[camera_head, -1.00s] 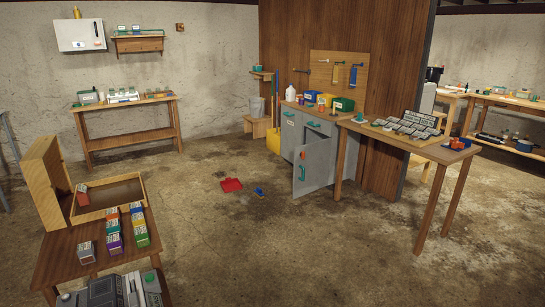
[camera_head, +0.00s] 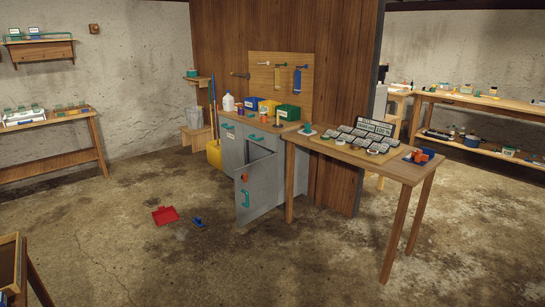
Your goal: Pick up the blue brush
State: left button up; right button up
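A small blue brush (camera_head: 199,222) lies on the concrete floor in the head view, left of the middle. It lies just to the right of a red dustpan (camera_head: 165,215), apart from it. The brush is small in the picture, so its bristles and handle are hard to make out. Neither of my grippers shows in this view.
A grey cabinet (camera_head: 238,170) with an open door stands right of the brush. A wooden table (camera_head: 408,172) with jar lids and a sign stands further right. A wooden box or table corner (camera_head: 10,262) is at the lower left. The floor in front is clear.

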aim_at(196, 221)
jog(key=i+j+u, duration=0.15)
jog(key=i+u, duration=0.25)
jog(key=i, duration=0.25)
jog(key=i+u, duration=0.45)
jog(key=i, duration=0.15)
jog(key=i+l+u, duration=0.4)
jog(key=i, duration=0.2)
jog(key=i+z, duration=0.1)
jog(key=i, duration=0.4)
jog(key=i+j+z, duration=0.1)
jog(key=i, duration=0.45)
jog(key=i+j, duration=0.2)
jog(key=i, duration=0.3)
jog(key=i+j+z, duration=0.15)
jog(key=i, duration=0.4)
